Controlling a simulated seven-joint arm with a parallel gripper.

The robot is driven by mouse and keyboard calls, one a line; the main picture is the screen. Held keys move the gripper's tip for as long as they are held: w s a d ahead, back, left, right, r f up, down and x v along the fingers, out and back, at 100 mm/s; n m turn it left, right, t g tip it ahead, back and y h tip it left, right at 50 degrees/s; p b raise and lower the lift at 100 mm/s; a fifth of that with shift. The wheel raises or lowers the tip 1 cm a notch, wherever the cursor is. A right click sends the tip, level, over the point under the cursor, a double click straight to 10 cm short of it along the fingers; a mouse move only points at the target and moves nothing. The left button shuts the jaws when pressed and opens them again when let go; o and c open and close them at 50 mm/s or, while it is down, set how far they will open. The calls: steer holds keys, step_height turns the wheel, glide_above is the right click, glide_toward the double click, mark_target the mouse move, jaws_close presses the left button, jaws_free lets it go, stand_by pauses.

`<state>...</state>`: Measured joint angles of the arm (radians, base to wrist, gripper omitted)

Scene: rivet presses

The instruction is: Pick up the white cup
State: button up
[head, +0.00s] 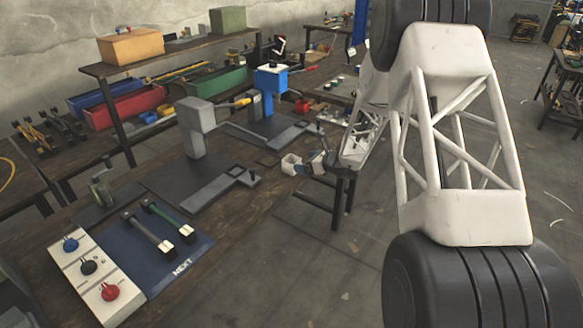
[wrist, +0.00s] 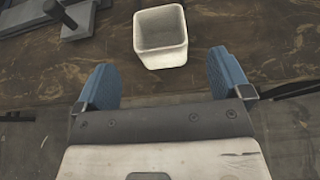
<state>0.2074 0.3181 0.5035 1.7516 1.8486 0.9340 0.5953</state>
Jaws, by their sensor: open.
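The white cup (head: 291,164) is small and square-sided. It stands upright near the edge of the dark wooden bench, and its open top shows in the wrist view (wrist: 161,52). My gripper (head: 313,160) is just to the right of the cup in the head view. In the wrist view my gripper's (wrist: 159,62) two blue fingers are spread wide, with the cup ahead of the gap between them. The cup appears empty inside. The fingers are not visibly touching it.
A grey rivet press (head: 196,130) and a blue press (head: 268,90) stand on the bench left of the cup. A blue mat (head: 140,258) with two handled tools and a control box (head: 88,270) are nearer. Bare wood surrounds the cup.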

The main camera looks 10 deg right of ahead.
mark_target(292, 161)
steer(key=shift+x, duration=1.3)
steer(key=shift+x, duration=2.55)
steer(key=c, duration=1.1)
steer(key=shift+o, duration=0.2)
steer(key=shift+r, duration=0.1)
